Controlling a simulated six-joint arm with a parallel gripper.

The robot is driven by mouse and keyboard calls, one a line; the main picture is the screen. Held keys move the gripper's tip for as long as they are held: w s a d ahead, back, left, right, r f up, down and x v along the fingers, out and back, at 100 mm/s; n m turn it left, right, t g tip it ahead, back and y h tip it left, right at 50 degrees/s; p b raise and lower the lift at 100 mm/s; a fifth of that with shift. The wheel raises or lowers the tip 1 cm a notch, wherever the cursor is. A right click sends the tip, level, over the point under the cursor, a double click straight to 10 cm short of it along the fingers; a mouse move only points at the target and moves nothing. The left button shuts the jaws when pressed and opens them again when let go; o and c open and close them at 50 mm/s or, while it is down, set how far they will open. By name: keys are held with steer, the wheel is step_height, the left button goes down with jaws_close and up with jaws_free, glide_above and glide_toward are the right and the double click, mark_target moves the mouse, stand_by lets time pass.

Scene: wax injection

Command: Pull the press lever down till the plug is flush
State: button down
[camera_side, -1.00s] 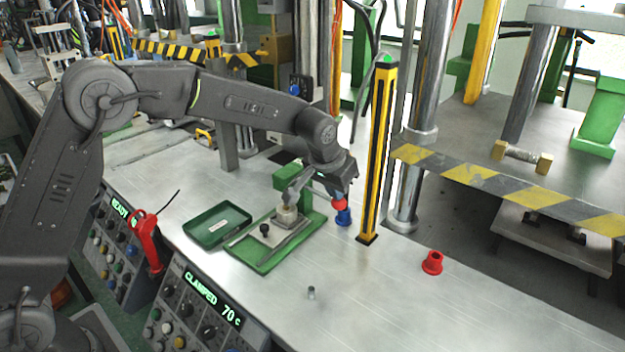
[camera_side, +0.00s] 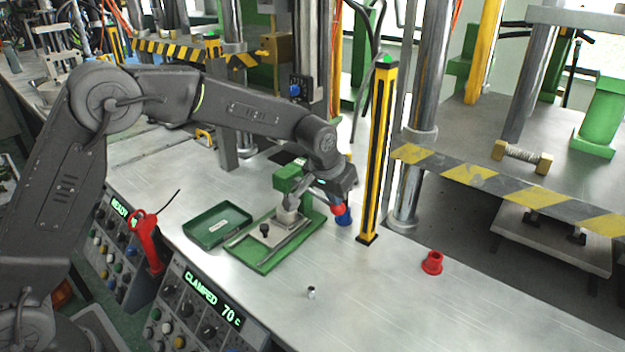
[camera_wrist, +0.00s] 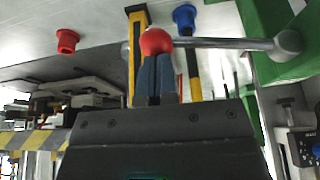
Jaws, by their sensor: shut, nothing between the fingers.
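The green press (camera_side: 288,178) stands on its green base (camera_side: 262,266), with a metal block under its head. Its metal lever (camera_wrist: 225,43) runs from a round pivot to a red ball knob (camera_wrist: 155,41); the knob also shows in the side view (camera_side: 338,210). My gripper (camera_wrist: 166,58) is shut and empty, its fingertips right at the knob and overlapping it in the wrist view; I cannot tell if they touch. In the side view my gripper (camera_side: 337,198) is just above the knob. I cannot make out the plug at the press, nor whether it is flush.
A blue flanged part (camera_side: 344,217) stands close behind the knob, beside a yellow-black post (camera_side: 376,150). A red flanged part (camera_side: 432,263), a small metal cylinder (camera_side: 311,292) and a green tray (camera_side: 217,226) are on the bench. The front right bench is clear.

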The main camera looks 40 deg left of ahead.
step_height(320, 180, up, 11)
stand_by(1.1)
stand_by(0.5)
steer(key=s+a+r, duration=0.3)
steer(key=s, duration=0.5)
steer(key=s+a+r, duration=0.2)
steer(key=s+r, duration=0.1)
steer(key=s, duration=0.5)
steer(key=s+a+f, duration=0.1)
steer(key=s+f, duration=0.2)
steer(key=s, duration=0.6)
steer(key=s+a+f+t, duration=0.1)
steer(key=s+a+f, duration=0.1)
steer(key=s, duration=0.7)
steer(key=shift+s+f, duration=0.3)
steer(key=shift+f, duration=0.25)
steer(key=c, duration=1.8)
jaws_free()
